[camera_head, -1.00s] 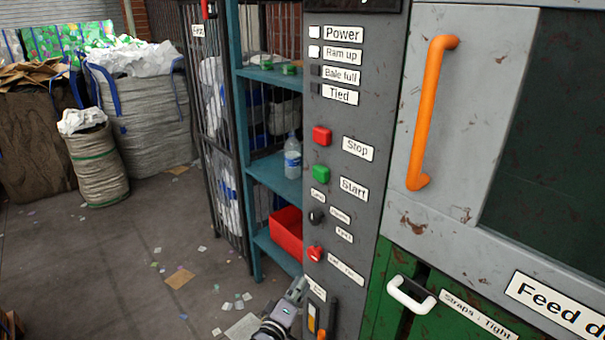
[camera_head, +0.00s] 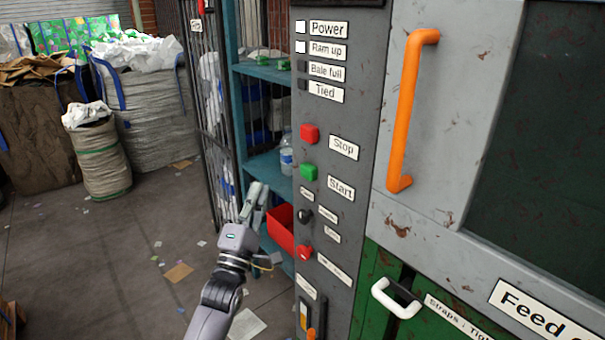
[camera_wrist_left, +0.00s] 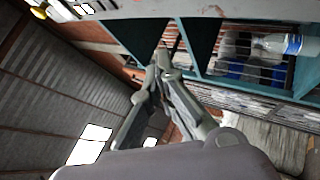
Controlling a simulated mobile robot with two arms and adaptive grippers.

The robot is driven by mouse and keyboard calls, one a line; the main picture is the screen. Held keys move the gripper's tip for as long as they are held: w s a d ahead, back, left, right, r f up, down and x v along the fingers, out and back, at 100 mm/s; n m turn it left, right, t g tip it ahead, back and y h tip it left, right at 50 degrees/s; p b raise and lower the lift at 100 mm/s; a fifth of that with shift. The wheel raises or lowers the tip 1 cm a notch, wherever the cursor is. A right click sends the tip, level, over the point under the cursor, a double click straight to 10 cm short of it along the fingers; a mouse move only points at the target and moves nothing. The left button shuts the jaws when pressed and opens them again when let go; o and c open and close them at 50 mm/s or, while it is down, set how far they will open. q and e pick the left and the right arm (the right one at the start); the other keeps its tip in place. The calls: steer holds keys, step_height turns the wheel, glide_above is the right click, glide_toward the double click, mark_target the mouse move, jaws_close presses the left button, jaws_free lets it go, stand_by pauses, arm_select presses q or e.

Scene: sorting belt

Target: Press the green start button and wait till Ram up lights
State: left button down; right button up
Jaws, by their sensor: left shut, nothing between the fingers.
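The green start button (camera_head: 308,172) sits on the grey control panel (camera_head: 345,100), left of the "Start" label and below the red stop button (camera_head: 309,133). The Power lamp (camera_head: 300,27) and the Ram up lamp (camera_head: 300,47) both look white and lit; the Bale full and Tied lamps are dark. My left gripper (camera_head: 258,192) is shut and empty, pointing up, left of the panel and a little lower than the start button, not touching it. Its closed fingers show in the left wrist view (camera_wrist_left: 163,62). My right gripper is in no view.
A teal shelf (camera_head: 268,160) with a bottle (camera_head: 287,155) and a red bin (camera_head: 281,228) stands behind my left gripper. An orange handle (camera_head: 411,110) and a white handle (camera_head: 396,298) stick out right of the panel. Full sacks (camera_head: 150,105) stand at the left; the floor between is mostly open.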

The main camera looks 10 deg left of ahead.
mark_target(309, 172)
arm_select(q)
steer(key=w+d+b, duration=0.4)
steer(key=w+d, duration=0.1)
steer(key=w, duration=0.2)
steer(key=shift+d, duration=0.3)
stand_by(1.5)
steer(key=shift+w+d+b, duration=0.25)
steer(key=shift+w+b, duration=0.05)
